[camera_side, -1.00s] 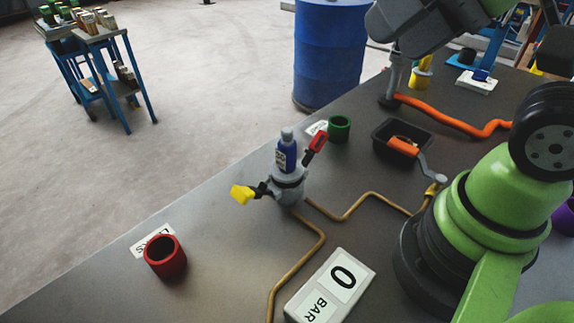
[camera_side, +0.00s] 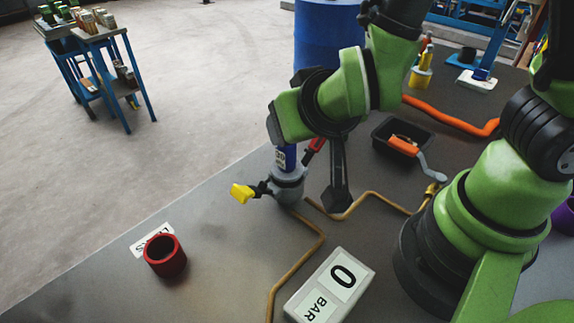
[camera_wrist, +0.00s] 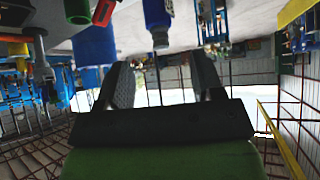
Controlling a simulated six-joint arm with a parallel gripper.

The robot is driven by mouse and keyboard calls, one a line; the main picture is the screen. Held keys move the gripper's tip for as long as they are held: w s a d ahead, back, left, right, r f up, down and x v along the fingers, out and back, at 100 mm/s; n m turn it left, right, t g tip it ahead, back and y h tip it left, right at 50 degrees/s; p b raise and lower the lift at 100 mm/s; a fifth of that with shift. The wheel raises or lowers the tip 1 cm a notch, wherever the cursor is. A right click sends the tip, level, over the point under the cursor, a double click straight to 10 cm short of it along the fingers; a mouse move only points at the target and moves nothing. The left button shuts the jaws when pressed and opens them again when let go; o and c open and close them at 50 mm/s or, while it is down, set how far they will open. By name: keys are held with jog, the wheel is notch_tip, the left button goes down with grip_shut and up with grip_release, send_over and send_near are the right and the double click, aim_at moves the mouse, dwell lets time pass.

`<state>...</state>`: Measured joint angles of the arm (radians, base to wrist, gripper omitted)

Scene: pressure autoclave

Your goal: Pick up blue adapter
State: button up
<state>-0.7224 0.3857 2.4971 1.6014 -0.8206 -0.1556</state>
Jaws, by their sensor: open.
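A blue bottle-like piece (camera_side: 286,158) stands in the grey vessel, partly covered by my arm. It also shows inverted at the top of the wrist view (camera_wrist: 157,14). My gripper (camera_wrist: 162,62) is open, with two dark fingers spread and nothing between them. In the side view my arm hangs over the vessel and the fingers are hard to make out.
The grey vessel (camera_side: 288,188) has a yellow-handled valve (camera_side: 242,193). A red cup (camera_side: 165,262), a black tray (camera_side: 386,146) with an orange-handled tool, brass piping (camera_side: 318,235) and a gauge block (camera_side: 330,287) stand nearby. The front-left bench is mostly clear.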

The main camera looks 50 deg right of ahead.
aim_at(287, 159)
jog(key=shift+a+f+x, duration=0.1)
jog(key=shift+x, duration=1.85)
jog(key=shift+a+f+x, duration=0.1)
jog(key=shift+f+x, duration=0.05)
jog(key=shift+x, duration=1.8)
jog(key=shift+s, duration=0.15)
jog(key=shift+c, duration=0.4)
grip_shut()
